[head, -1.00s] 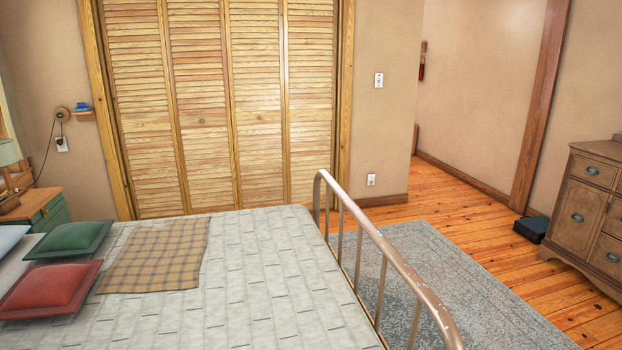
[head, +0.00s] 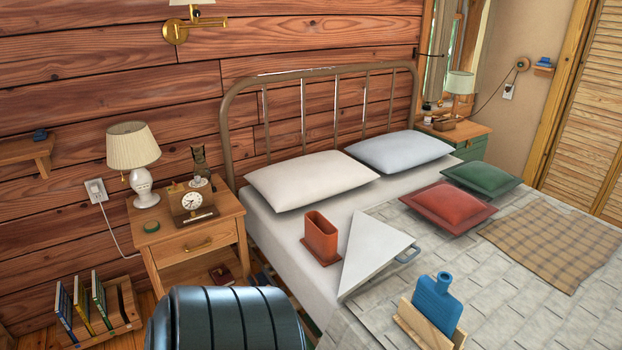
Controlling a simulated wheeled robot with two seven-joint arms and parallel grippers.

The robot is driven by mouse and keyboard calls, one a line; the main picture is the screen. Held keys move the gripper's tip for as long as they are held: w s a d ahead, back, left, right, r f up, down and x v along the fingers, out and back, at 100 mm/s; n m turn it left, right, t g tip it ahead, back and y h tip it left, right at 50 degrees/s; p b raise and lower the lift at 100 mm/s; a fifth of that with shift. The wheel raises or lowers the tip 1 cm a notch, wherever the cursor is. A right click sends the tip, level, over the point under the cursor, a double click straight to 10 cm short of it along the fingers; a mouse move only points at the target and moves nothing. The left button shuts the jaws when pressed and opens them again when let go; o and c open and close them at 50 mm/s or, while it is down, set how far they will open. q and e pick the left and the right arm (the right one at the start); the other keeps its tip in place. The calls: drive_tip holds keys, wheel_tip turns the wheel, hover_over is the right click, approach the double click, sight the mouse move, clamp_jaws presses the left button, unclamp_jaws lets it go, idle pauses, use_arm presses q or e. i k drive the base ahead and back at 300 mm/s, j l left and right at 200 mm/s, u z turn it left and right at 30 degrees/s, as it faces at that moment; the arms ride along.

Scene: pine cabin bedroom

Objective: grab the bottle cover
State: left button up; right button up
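A blue flat bottle-shaped thing (head: 437,301) with a short neck stands in a light wooden holder (head: 424,338) on the bed, at the lower right of the head view. It looks like the bottle cover, but I cannot be sure. The holder hides its lower part. Neither of my grippers is in view.
An orange-brown open box (head: 320,238) and a white triangular piece (head: 378,255) with a blue handle are on the bed. A dark ribbed rounded thing (head: 230,320) fills the near foreground. A nightstand (head: 190,240) holds a lamp (head: 137,160) and a clock (head: 192,202).

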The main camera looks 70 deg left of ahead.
sight(321, 238)
drive_tip(key=u, duration=2.15)
drive_tip(key=i+j+z, duration=0.3)
drive_tip(key=j+z, duration=0.25)
drive_tip(key=j, duration=0.25)
drive_tip(key=i+j+z, duration=0.3)
drive_tip(key=j, duration=0.15)
drive_tip(key=j+z, duration=0.25)
drive_tip(key=j, duration=0.2)
